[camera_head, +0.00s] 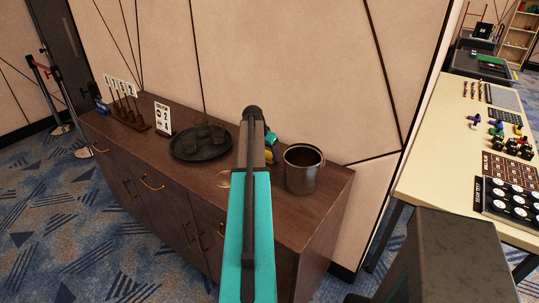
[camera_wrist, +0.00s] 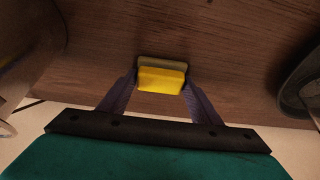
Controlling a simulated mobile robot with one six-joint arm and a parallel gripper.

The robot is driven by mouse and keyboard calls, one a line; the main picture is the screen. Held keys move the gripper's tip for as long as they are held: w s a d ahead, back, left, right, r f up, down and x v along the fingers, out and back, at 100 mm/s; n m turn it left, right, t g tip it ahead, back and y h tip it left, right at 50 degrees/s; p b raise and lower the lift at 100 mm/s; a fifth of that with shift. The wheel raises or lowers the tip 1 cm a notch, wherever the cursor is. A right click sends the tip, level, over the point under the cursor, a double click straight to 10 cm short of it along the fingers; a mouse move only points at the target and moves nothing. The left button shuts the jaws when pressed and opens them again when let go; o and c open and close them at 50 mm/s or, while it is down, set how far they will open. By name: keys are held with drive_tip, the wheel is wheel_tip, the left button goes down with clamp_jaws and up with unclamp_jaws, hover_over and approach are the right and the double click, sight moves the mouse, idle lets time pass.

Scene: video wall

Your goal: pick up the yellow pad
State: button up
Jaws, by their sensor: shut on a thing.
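The yellow pad (camera_wrist: 161,79) is a small block with a duller olive layer along its far side, seen in the wrist view. The two fingers of my gripper (camera_wrist: 161,88) are shut on it from its left and right sides. The dark wooden cabinet top (camera_wrist: 215,45) lies behind the pad; I cannot tell whether the pad touches it. In the head view my teal arm hides most of my gripper, and a small yellow patch shows just right of the arm.
A metal mug (camera_head: 302,170) stands close on the right of my arm. A round black tray (camera_head: 186,148) with dark items lies to the left. A number sign (camera_head: 163,119) and a peg stand (camera_head: 125,112) are farther left. A pale table (camera_head: 425,160) with many small things is at right.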

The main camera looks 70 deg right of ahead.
sight(268, 153)
drive_tip(key=shift+r+b, duration=0.85)
drive_tip(key=shift+r, duration=0.85)
drive_tip(key=w+a+b, duration=0.1)
drive_tip(key=a, duration=0.4)
drive_tip(key=w+a+r+b, duration=0.1)
drive_tip(key=a, duration=0.4)
drive_tip(key=w+a+b, duration=0.1)
drive_tip(key=a, duration=0.4)
drive_tip(key=shift+a+r+b, duration=0.3)
drive_tip(key=shift+a+b, duration=0.05)
drive_tip(key=shift+b, duration=0.05)
